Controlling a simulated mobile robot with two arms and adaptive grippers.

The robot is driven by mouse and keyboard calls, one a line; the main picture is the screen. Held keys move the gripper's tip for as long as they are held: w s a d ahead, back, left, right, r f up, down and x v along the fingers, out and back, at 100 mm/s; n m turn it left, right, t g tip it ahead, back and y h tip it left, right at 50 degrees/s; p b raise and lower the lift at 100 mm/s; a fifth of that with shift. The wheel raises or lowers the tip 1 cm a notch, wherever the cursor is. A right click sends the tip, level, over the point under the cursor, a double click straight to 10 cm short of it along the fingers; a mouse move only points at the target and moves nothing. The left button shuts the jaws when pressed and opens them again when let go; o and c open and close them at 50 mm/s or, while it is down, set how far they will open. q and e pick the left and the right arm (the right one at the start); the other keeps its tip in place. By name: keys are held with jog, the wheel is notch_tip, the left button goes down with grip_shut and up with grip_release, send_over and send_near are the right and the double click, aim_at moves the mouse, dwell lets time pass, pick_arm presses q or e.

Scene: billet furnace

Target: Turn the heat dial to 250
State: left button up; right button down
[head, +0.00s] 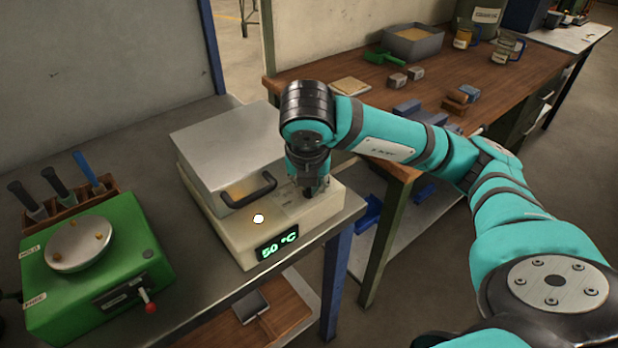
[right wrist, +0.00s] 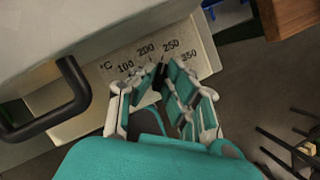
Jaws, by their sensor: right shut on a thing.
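The furnace (head: 236,232) is a cream box with a silver lid (head: 215,150) and a black lid handle (head: 250,190), on the grey bench. Its green display (head: 277,245) reads 50 °C. My right gripper (head: 314,190) reaches down onto the right end of its top. In the right wrist view my right gripper (right wrist: 163,88) is shut on the dark heat dial (right wrist: 161,76), which is mostly hidden between the fingers. My left gripper is not in view.
A green device (head: 95,265) with a round plate and red-knobbed lever stands left, before a rack of handled tools (head: 65,200). A wooden workbench (head: 440,75) with blocks, a grey tray and mugs stands behind right. A round white spot (head: 258,218) shows on the furnace.

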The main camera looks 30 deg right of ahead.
jog(key=c, duration=1.4)
grip_release()
jog(key=shift+r, duration=0.1)
jog(key=shift+s+a+r, duration=0.15)
jog(key=shift+r, duration=0.45)
jog(key=v, duration=1)
jog(key=shift+r, duration=0.2)
jog(key=shift+s, duration=0.2)
